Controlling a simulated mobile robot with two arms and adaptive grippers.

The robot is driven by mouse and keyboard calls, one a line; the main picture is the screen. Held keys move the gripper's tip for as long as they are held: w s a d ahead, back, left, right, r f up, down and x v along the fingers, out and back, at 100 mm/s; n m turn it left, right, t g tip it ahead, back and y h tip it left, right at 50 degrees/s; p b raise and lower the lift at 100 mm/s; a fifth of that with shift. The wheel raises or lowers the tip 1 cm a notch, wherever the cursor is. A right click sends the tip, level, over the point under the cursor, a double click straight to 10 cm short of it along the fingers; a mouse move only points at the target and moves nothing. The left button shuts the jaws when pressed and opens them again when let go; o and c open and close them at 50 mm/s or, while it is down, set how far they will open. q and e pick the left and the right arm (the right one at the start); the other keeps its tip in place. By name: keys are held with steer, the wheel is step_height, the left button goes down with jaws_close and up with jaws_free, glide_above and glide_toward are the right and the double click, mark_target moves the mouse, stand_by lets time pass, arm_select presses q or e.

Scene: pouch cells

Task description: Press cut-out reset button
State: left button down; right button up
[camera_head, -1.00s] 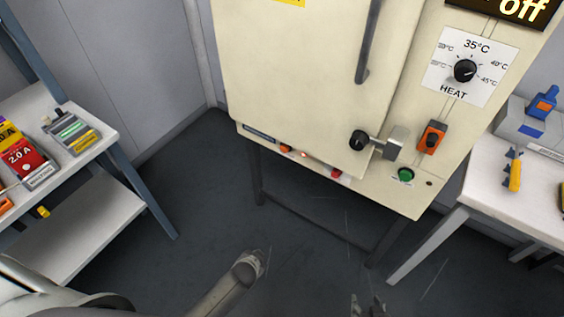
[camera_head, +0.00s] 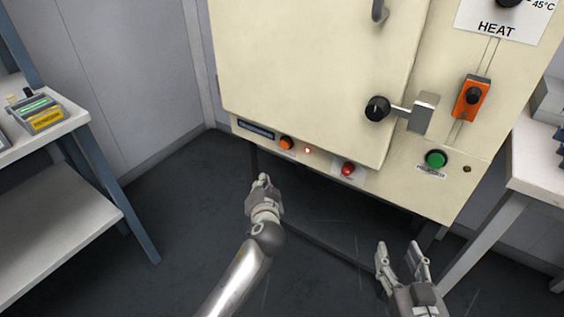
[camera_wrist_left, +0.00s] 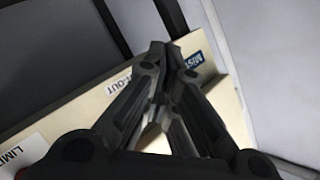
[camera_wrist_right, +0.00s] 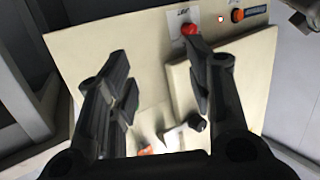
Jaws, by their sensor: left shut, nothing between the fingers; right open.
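An orange button (camera_head: 286,143) sits on the lower front panel of the cream oven, left of a small lit red lamp (camera_head: 307,150). A red button (camera_head: 348,169) is further right. In the left wrist view a label ending in "T-OUT" (camera_wrist_left: 118,82) shows beside my fingers, which cover the panel there; no button is clear. My left gripper (camera_head: 263,181) is shut and empty, below and left of the orange button in the head view, apparently apart from it. My right gripper (camera_head: 398,250) is open and empty below the panel. The orange button also shows in the right wrist view (camera_wrist_right: 237,16).
The oven (camera_head: 300,60) has a door latch (camera_head: 420,113), an orange switch (camera_head: 471,98) and a green button (camera_head: 437,159) at right. A shelf (camera_head: 60,205) stands at left and a white table (camera_head: 540,155) at right. Floor between is clear.

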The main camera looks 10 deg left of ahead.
arm_select(q)
steer(key=r+b, duration=0.1)
steer(key=r, duration=0.1)
steer(key=a+r+n+t+y+b, duration=0.1)
steer(key=shift+r+y+b, duration=0.3)
steer(key=shift+r+b, duration=0.05)
arm_select(e)
steer(key=r, duration=0.1)
steer(key=s+r+t, duration=0.1)
steer(key=r, duration=0.1)
steer(key=shift+s+r+y, duration=0.2)
steer(key=shift+r+y, duration=0.05)
steer(key=shift+y, duration=0.05)
